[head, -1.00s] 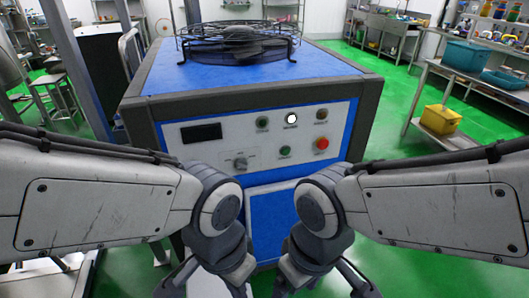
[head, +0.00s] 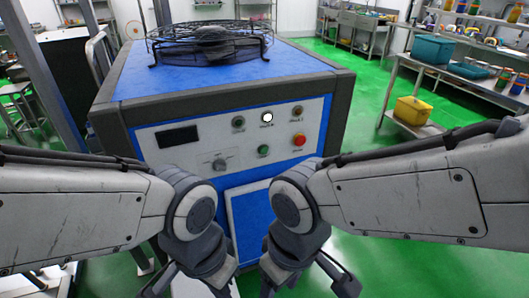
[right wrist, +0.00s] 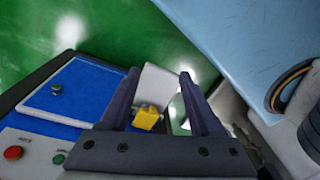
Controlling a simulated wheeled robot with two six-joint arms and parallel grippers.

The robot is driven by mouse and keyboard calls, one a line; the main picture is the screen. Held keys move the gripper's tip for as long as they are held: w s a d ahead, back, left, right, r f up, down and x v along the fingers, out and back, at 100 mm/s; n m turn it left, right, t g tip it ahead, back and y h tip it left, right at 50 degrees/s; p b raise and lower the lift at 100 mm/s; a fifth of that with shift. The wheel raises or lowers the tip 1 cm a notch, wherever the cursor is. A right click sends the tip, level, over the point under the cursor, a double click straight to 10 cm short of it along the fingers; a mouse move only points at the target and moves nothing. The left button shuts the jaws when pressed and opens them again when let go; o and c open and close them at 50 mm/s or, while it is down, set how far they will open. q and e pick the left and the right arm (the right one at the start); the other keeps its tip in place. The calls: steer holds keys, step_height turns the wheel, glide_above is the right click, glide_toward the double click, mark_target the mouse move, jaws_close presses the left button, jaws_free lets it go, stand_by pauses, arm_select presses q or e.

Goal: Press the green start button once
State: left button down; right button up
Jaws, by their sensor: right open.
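The blue machine's pale control panel (head: 190,150) faces me. Its green button (head: 263,150) sits low on the panel, left of the red button (head: 299,140). The green button also shows at the lower left of the right wrist view (right wrist: 58,159). My right gripper (head: 306,282) is open and empty, low in front of the machine and apart from the panel. Its two spread fingers (right wrist: 159,75) show in the right wrist view. My left gripper (head: 188,286) hangs low at the left, apart from the panel. Its fingers look spread, with the ends cut off by the frame.
The panel also bears a lit white button (head: 267,117), a dark display (head: 178,137) and a knob (head: 219,163). A wire-guarded fan (head: 210,45) sits on top. A yellow bin (head: 411,110) stands on a bench shelf at right. Green floor is clear between machine and bench.

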jaws_close()
stand_by(1.4)
